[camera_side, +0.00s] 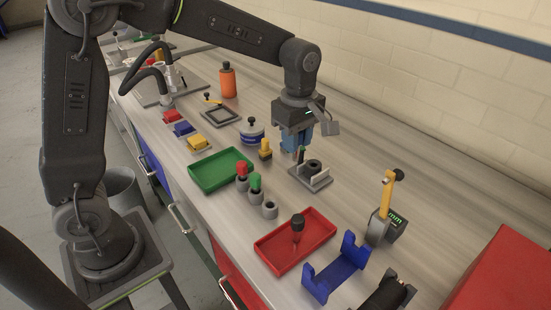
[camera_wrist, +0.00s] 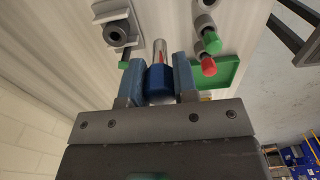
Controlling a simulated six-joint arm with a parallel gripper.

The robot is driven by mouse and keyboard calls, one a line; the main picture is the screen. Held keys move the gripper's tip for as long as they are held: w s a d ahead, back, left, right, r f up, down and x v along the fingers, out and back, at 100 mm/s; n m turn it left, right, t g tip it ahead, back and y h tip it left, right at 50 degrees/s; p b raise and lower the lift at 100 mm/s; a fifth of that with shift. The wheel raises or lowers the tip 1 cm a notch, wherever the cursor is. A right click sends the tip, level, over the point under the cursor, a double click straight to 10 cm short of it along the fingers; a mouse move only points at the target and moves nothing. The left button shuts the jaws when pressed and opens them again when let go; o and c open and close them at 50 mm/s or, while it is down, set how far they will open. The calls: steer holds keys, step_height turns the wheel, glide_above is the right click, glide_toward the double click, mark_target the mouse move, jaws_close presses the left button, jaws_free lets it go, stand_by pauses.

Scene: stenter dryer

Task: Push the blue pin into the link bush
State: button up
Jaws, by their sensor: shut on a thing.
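My gripper (camera_side: 299,148) is shut on the blue pin (camera_wrist: 159,80), seen between its two blue fingers (camera_wrist: 160,72) in the wrist view. The pin has a blue head and a bare metal shank pointing away from the gripper. The link bush (camera_side: 314,165) is a dark ring on a grey fixture (camera_side: 316,182) on the bench. In the wrist view the bush (camera_wrist: 115,32) lies up and left of the pin tip, apart from it in the picture. The pin is largely hidden by the fingers in the side view, and its height above the bench is unclear.
A red-topped pin (camera_side: 242,170) and a green-topped pin (camera_side: 255,182) stand in grey sockets beside an empty socket (camera_side: 270,209). A green tray (camera_side: 220,170), red tray (camera_side: 313,240), yellow-handled gauge (camera_side: 384,200) and blue cradle (camera_side: 335,272) surround the fixture. Bare bench lies right of it.

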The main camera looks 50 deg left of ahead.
steer(key=w+a, duration=0.1)
steer(key=w, duration=0.7)
steer(key=shift+w+a+r, duration=0.15)
steer(key=shift+a, duration=0.25)
steer(key=shift+f, duration=2.9)
steer(key=shift+f, duration=2.3)
steer(key=o, duration=1)
step_height(320, 180, up, 14)
